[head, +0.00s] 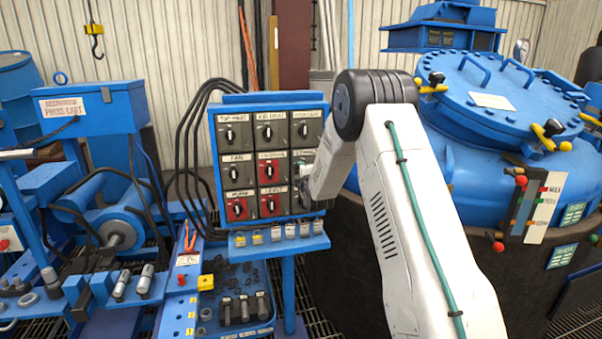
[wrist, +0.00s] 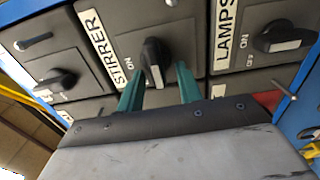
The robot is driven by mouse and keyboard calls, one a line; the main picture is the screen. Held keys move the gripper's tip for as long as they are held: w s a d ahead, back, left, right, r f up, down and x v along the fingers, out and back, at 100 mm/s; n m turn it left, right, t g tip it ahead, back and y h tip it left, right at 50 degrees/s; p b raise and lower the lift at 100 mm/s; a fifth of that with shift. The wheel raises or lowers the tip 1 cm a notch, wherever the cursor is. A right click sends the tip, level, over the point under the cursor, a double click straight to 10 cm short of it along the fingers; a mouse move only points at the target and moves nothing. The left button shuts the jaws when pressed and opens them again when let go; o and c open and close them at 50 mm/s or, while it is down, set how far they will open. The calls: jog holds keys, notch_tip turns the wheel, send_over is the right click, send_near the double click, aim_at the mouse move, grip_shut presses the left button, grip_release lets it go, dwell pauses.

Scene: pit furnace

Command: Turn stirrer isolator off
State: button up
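The stirrer isolator is a grey box with a black rotary knob (wrist: 154,58) beside a white STIRRER label (wrist: 106,48). An ON mark shows left of the knob in the wrist view. The knob's grip lies roughly up-down there, with a white mark at its lower end. My gripper (wrist: 159,70) is open, its two green fingers either side of the knob; contact cannot be told.
A LAMPS isolator (wrist: 282,38) sits right of the stirrer one in the wrist view, and another knob (wrist: 55,83) lies left. Red isolators (head: 268,172) are on the same panel. Padlocks (head: 290,230) line the shelf below. A blue vessel (head: 480,140) stands right.

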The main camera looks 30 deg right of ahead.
jog(key=v, duration=0.7)
jog(key=shift+s, duration=0.4)
jog(key=shift+a+r, duration=0.1)
